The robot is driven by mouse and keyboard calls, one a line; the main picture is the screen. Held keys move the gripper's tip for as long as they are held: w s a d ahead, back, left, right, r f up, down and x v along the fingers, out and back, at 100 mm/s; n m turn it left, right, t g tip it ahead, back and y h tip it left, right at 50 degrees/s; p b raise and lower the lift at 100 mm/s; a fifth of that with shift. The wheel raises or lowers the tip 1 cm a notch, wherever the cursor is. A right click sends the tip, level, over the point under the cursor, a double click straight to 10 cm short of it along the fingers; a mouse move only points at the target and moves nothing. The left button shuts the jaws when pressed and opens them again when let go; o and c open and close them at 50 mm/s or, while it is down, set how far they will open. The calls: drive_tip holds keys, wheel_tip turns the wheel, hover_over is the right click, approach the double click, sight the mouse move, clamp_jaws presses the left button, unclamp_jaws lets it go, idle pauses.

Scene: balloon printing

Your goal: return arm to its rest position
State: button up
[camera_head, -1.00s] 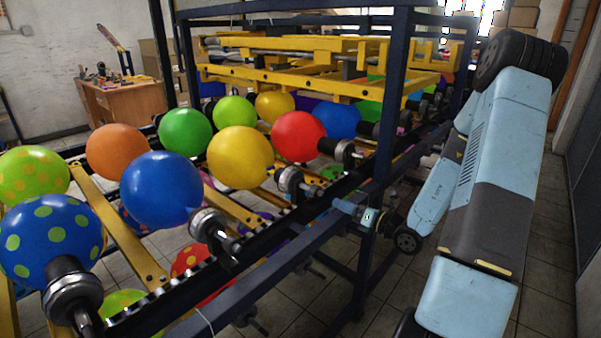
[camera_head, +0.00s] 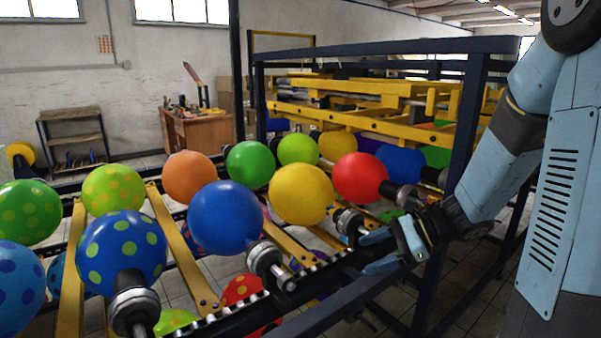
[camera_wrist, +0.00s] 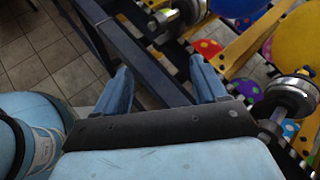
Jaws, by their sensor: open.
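My gripper (camera_head: 388,250) is at the right of the head view, close to the front rail of the balloon machine. Its two blue fingers are apart and nothing is between them. In the wrist view my gripper (camera_wrist: 160,90) points over the machine's dark blue frame rail (camera_wrist: 135,60), which passes beyond the fingers. The red balloon (camera_head: 361,178) and yellow balloon (camera_head: 300,194) sit on their holders to the left of my gripper. Whether the gripper touches the rail cannot be told.
The dark blue frame post (camera_head: 462,150) stands close beside my arm. A row of balloons, with a blue balloon (camera_head: 223,218) near its middle, runs left along the conveyor. Yellow machinery (camera_head: 390,95) sits inside the frame. A wooden desk (camera_head: 200,130) stands behind.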

drive_tip(key=s+d+r+n+t+h, duration=0.2)
drive_tip(key=s+d+r+n+h, duration=0.1)
drive_tip(key=s+r+n+h, duration=0.3)
drive_tip(key=s+d+r+n+t+h, duration=0.1)
drive_tip(key=s+d+r+n+h, duration=0.3)
drive_tip(key=s+r+n, duration=0.4)
drive_tip(key=shift+s+r+n+t+h, duration=0.25)
drive_tip(key=shift+s+n+t+h, duration=0.15)
drive_tip(key=shift+n+h, duration=0.6)
